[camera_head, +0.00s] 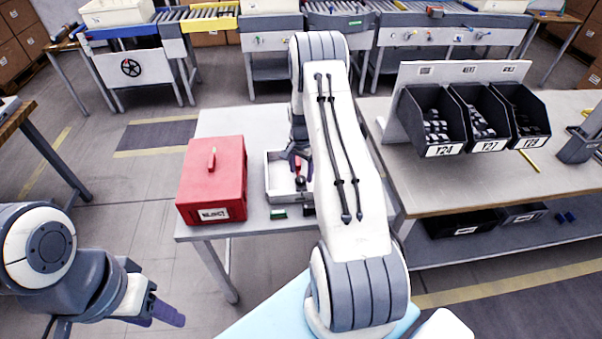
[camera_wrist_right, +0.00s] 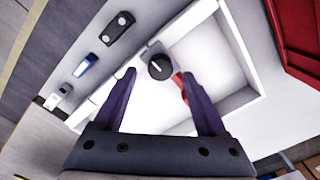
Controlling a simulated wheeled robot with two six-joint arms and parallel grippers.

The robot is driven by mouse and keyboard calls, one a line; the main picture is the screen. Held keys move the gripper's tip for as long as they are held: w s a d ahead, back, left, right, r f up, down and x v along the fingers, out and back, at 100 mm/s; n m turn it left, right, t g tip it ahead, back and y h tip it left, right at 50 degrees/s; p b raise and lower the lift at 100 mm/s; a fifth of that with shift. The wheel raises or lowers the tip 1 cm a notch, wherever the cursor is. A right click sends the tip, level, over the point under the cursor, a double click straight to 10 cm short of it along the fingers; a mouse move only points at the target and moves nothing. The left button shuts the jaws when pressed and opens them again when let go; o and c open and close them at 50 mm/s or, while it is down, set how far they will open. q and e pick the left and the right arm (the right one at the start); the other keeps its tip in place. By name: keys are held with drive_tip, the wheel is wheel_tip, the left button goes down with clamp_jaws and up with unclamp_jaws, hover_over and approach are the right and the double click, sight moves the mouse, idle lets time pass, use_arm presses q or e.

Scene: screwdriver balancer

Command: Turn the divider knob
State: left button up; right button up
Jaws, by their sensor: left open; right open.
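The divider knob (camera_wrist_right: 160,67) is a round black knob with a pale mark, on a grey mount at the wall of a white tray. My right gripper (camera_wrist_right: 156,74) is open above the tray, with its fingers apart and the knob showing between and beyond the fingertips. I cannot tell whether they touch it. A red piece (camera_wrist_right: 180,88) shows beside the right finger. In the head view the tray (camera_head: 268,182) stands on the table, partly hidden by my right arm, with my right gripper (camera_head: 298,160) over it. My left gripper (camera_head: 165,312) is open, empty and away from the table at lower left.
A red case (camera_head: 212,182) stands left of the tray. Black bins (camera_head: 435,120) labelled Y24, Y27 and Y28 stand on the right bench. The table behind the red case is clear.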

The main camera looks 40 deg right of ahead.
sight(301, 181)
drive_tip(key=shift+f+p, duration=0.3)
drive_tip(key=shift+f, duration=1.15)
clamp_jaws()
